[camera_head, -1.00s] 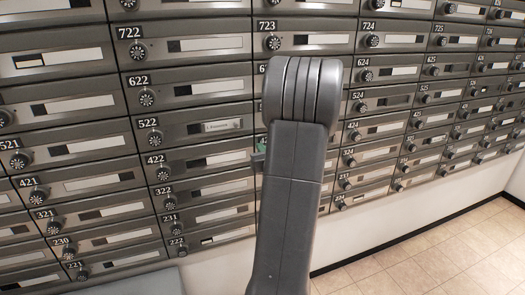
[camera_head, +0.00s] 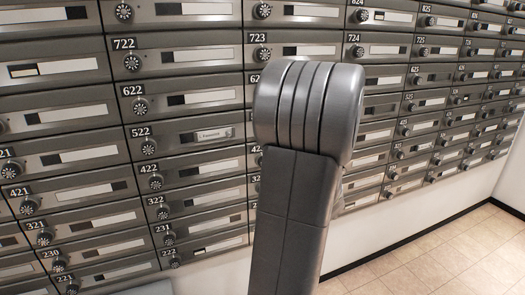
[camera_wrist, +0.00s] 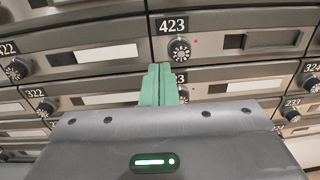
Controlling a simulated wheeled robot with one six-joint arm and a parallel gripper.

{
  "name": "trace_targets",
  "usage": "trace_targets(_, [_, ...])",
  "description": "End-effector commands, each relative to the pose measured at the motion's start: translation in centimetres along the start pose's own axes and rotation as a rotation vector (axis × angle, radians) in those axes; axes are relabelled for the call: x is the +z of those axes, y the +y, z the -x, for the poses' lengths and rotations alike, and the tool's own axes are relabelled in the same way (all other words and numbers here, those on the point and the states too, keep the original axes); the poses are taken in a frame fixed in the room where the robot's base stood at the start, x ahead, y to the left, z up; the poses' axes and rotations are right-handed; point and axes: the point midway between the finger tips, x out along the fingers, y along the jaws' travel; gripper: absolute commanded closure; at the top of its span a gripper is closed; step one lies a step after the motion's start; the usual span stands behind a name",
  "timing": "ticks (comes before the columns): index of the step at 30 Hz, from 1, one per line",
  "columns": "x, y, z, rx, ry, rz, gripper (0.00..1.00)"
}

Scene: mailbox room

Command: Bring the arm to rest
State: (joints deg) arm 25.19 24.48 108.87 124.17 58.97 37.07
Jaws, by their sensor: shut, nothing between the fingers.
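My arm (camera_head: 292,190) stands upright in the middle of the head view and hides part of the mailbox wall. My gripper is hidden behind it there. In the wrist view my gripper (camera_wrist: 158,72) shows green fingers, shut together with nothing between them. The fingertips are in front of the mailboxes, just below the dial of box 423 (camera_wrist: 179,50). They overlap the number plate of the box below in the picture. I cannot tell whether they touch the front.
A wall of grey mailboxes (camera_head: 195,96) with round dials and label strips fills most of the head view. One label, at box 522 (camera_head: 206,135), carries writing. Tiled floor (camera_head: 440,255) lies clear at the lower right, beside a white wall base.

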Motion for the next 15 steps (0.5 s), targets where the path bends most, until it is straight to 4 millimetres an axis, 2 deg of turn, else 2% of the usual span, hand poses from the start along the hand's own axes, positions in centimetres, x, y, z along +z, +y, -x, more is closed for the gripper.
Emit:
trace_targets(8, [0.0, 0.0, -0.2, 0.001, 0.000, 0.000, 1.00])
trace_targets(11, [0.0, 0.1, -0.9, 0.002, -0.001, -0.001, 1.00])
trace_targets(15, [0.0, 0.2, -3.0, 0.004, 0.000, -0.001, 1.00])
